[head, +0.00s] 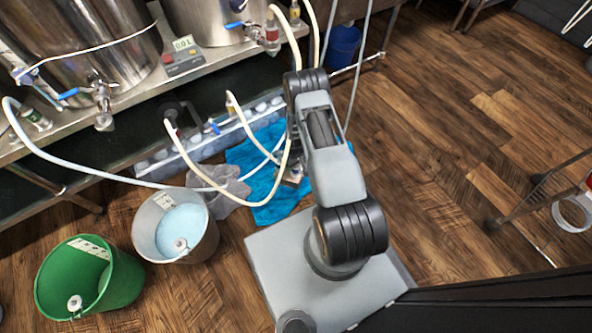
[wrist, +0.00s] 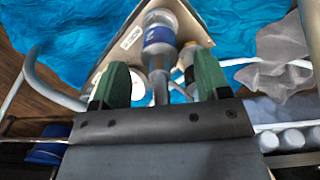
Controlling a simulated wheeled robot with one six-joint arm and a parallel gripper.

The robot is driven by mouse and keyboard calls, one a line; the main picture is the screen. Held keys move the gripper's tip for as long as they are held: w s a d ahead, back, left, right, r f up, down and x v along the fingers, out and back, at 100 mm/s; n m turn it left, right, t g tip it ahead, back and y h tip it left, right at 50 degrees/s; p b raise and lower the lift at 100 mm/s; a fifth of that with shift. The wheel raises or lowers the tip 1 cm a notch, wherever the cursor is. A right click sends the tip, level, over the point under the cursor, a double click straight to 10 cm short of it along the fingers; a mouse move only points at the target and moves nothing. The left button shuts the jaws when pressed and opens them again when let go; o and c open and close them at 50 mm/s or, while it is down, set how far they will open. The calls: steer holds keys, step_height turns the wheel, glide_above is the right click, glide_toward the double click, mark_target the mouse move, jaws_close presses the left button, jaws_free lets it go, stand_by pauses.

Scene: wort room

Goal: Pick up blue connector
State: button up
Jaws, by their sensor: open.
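In the wrist view, a clear and grey cylindrical fitting with a blue band, which looks like the blue connector (wrist: 158,38), lies in or over a beige-rimmed holder (wrist: 122,40). My gripper (wrist: 160,78) is open, its two green-padded fingers apart. The connector's narrow stem reaches down between the fingers, and the pads show no clear contact with it. In the head view, my gripper (head: 291,176) is low beside the bench, over the blue cloth, mostly hidden by my arm. I cannot make out the connector there.
A blue cloth (head: 258,182) and a grey rag (head: 222,186) lie on the floor. Pale hoses (head: 185,158) loop close to my arm. A grey bucket (head: 200,243) and a green bucket (head: 122,280) stand left. Steel tanks (head: 85,45) stand on the bench.

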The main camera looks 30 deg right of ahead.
step_height(320, 180, down, 3)
steer(key=shift+r+b, duration=0.1)
steer(key=shift+b, duration=0.3)
steer(key=c, duration=1.1)
